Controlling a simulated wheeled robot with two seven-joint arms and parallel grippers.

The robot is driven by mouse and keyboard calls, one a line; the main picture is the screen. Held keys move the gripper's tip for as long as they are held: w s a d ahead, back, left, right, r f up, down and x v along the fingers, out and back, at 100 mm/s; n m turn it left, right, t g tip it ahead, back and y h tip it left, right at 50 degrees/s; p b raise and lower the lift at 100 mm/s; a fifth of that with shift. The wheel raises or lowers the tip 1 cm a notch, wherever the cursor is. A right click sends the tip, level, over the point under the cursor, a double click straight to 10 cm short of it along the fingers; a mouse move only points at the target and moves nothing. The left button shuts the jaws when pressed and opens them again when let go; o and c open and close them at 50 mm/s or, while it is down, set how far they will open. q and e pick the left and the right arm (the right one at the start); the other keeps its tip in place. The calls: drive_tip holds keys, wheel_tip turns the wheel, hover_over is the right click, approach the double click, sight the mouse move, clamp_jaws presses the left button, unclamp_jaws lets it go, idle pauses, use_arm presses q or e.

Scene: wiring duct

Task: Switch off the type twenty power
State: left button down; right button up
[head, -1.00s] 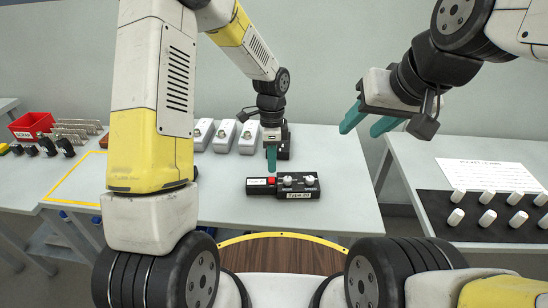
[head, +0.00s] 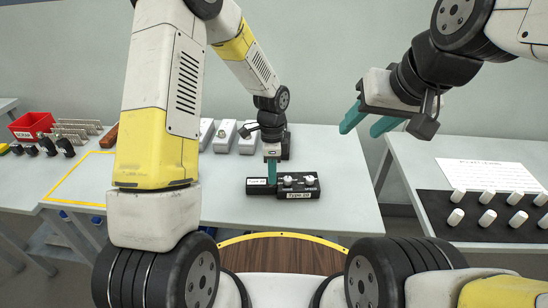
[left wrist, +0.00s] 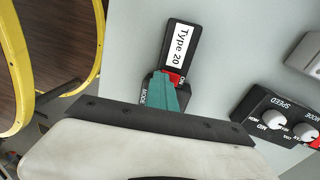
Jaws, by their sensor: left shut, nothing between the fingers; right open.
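My right gripper (head: 362,122) is open and empty, raised over the gap between tables.
A red bin (head: 32,125) and small parts are at far left. The table's front right is clear.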

use_arm(q)
drive_tip(key=shift+w+f, duration=0.1)
drive_tip(key=shift+w+a, duration=0.1)
drive_tip(key=shift+w, duration=0.6)
drive_tip(key=shift+r, duration=0.2)
drive_tip(key=shift+r, duration=0.5)
wheel_tip(320, 180, up, 13)
drive_tip(key=s, duration=0.2)
drive_tip(key=shift+s+f, duration=0.1)
